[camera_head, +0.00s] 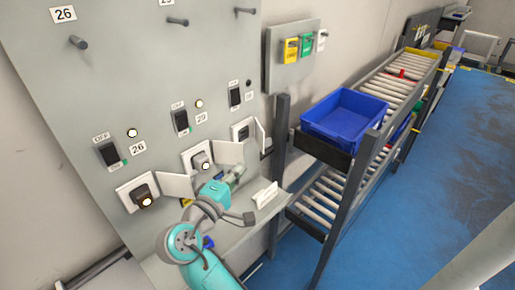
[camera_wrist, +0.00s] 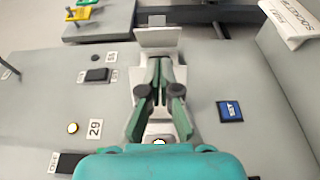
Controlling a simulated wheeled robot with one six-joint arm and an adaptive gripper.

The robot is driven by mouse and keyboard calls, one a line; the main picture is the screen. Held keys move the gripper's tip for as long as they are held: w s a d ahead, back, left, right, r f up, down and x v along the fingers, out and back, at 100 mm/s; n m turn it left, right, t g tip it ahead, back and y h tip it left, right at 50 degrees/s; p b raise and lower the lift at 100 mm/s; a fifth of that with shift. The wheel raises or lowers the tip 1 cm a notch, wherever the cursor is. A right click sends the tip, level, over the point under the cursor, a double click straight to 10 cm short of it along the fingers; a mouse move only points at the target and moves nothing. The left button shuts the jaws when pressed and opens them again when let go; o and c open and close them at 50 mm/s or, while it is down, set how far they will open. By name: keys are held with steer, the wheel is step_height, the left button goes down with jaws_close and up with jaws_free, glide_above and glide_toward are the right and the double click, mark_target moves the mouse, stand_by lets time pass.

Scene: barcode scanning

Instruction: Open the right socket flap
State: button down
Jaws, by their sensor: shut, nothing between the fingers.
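The right socket (camera_head: 241,132) is on the grey panel, at the right end of a row of three sockets. Its pale flap (camera_head: 260,137) stands swung out from the panel on the socket's right side. In the wrist view a pale plate that looks like this flap (camera_wrist: 158,38) stands just beyond my fingertips. My gripper (camera_head: 237,172) is shut and empty, below and in front of the right socket; it also shows in the wrist view (camera_wrist: 159,66). The fingers partly hide the socket there, and I cannot tell whether they touch the flap.
The middle socket (camera_head: 202,160) and left socket (camera_head: 144,196) also have flaps standing out. A white sign (camera_head: 265,194) stands on the ledge below. A roller rack (camera_head: 362,165) with a blue bin (camera_head: 344,117) stands to the right. The blue floor (camera_head: 445,150) beyond is clear.

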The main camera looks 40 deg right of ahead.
mark_target(267, 145)
steer(key=x, duration=1)
steer(key=shift+f, duration=0.1)
steer(key=shift+s+d, duration=0.1)
steer(key=shift+s, duration=0.05)
steer(key=shift+s+d+n+t+y, duration=0.3)
steer(key=shift+n+t, duration=0.2)
steer(key=shift+t, duration=0.2)
steer(key=shift+s+d+n+t+y, duration=0.25)
steer(key=shift+d+n+t+y, duration=0.2)
steer(key=shift+t, duration=0.25)
steer(key=s+d+n+t+y, duration=0.1)
steer(key=d+n+t, duration=0.1)
steer(key=d, duration=0.4)
steer(key=shift+d+t+y, duration=0.25)
steer(key=shift+t+y, duration=0.1)
steer(key=shift+t, duration=0.15)
